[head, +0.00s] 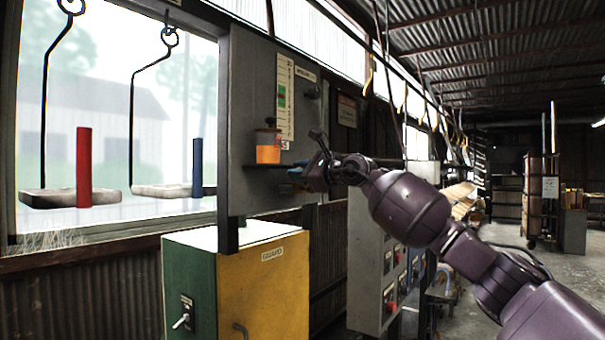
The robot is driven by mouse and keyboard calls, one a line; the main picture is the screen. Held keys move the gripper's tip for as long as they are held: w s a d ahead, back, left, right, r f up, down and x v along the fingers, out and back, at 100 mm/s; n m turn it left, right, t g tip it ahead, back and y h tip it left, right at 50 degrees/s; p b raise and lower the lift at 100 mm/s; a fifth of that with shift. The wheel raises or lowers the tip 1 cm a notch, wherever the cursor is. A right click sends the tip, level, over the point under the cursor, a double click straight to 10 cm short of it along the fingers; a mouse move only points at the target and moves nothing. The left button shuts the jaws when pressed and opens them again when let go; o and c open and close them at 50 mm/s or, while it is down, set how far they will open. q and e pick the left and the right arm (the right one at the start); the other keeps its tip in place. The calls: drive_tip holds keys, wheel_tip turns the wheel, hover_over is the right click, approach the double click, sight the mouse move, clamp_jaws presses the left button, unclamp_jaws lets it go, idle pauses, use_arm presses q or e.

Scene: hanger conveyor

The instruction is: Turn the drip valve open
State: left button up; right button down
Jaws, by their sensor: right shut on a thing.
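My right gripper (300,174) reaches in from the right and is at the grey upright panel (255,92). It is shut on a small part there, which appears to be the drip valve; the jaws hide most of it, so its turn position cannot be told. A thin dark pipe or ledge runs from below an orange-filled jar (268,148) toward the gripper. The jar is mounted on the panel, just left of the gripper. My left gripper is not in view.
A scale with a green band (284,95) is above the jar. A yellow and green guard box (262,285) stands below. A grey button box (375,265) is below my right arm. Left, hanging trays carry a red cylinder (84,165) and a blue cylinder (196,165).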

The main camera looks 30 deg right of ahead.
sight(284, 190)
drive_tip(key=shift+s+a+f+n+b, duration=0.1)
drive_tip(key=shift+a+f+n+b, duration=0.15)
drive_tip(key=shift+n, duration=0.25)
drive_tip(key=shift+a+f+n+b, duration=0.15)
drive_tip(key=shift+f+n, duration=0.1)
drive_tip(key=shift+n, duration=0.25)
drive_tip(key=f+n+b, duration=0.1)
drive_tip(key=n, duration=0.1)
drive_tip(key=a+f+n+b, duration=0.1)
drive_tip(key=n, duration=0.1)
drive_tip(key=shift+s+f, duration=0.1)
drive_tip(key=shift+s, duration=0.1)
drive_tip(key=shift+f+n+b, duration=0.5)
drive_tip(key=shift+n+b, duration=0.15)
drive_tip(key=shift+n, duration=0.55)
drive_tip(key=shift+f+n, duration=0.1)
drive_tip(key=shift+n, duration=0.2)
drive_tip(key=shift+s+a+f+n+b, duration=0.1)
drive_tip(key=shift+f+n+b, duration=0.05)
drive_tip(key=shift+n+b, duration=0.3)
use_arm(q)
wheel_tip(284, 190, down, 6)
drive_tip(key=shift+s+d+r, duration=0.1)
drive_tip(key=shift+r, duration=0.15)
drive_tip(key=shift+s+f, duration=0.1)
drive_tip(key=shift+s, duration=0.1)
